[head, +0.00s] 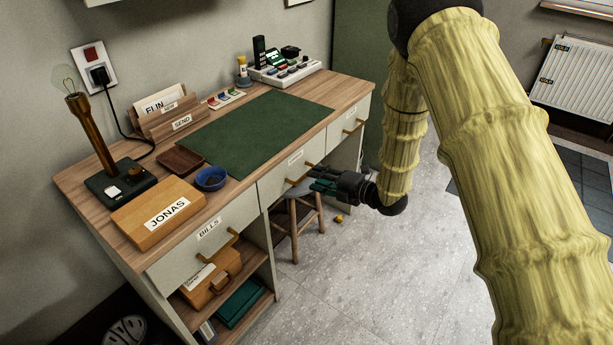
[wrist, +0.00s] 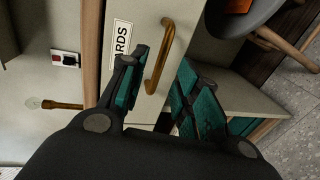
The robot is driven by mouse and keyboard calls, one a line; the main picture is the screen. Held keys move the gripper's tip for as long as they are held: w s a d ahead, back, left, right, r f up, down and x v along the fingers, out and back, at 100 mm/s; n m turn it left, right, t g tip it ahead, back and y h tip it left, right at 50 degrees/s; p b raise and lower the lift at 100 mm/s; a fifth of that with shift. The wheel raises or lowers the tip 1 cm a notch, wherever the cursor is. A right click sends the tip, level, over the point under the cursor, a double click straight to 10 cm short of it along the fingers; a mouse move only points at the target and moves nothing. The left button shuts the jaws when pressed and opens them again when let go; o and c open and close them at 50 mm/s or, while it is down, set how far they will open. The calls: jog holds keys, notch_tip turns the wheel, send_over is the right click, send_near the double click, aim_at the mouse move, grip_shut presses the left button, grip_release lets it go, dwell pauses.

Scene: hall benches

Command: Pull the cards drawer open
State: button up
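Contact cannot be told. In the head view my gripper (head: 312,181) is at the middle drawer's handle (head: 299,175).
The bills drawer (head: 208,241) is to the left and another drawer (head: 350,122) to the right. A stool (head: 296,225) stands under the desk, just below my gripper. The floor (head: 370,275) in front is mostly clear.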

jog(key=shift+x, duration=2.6)
grip_shut()
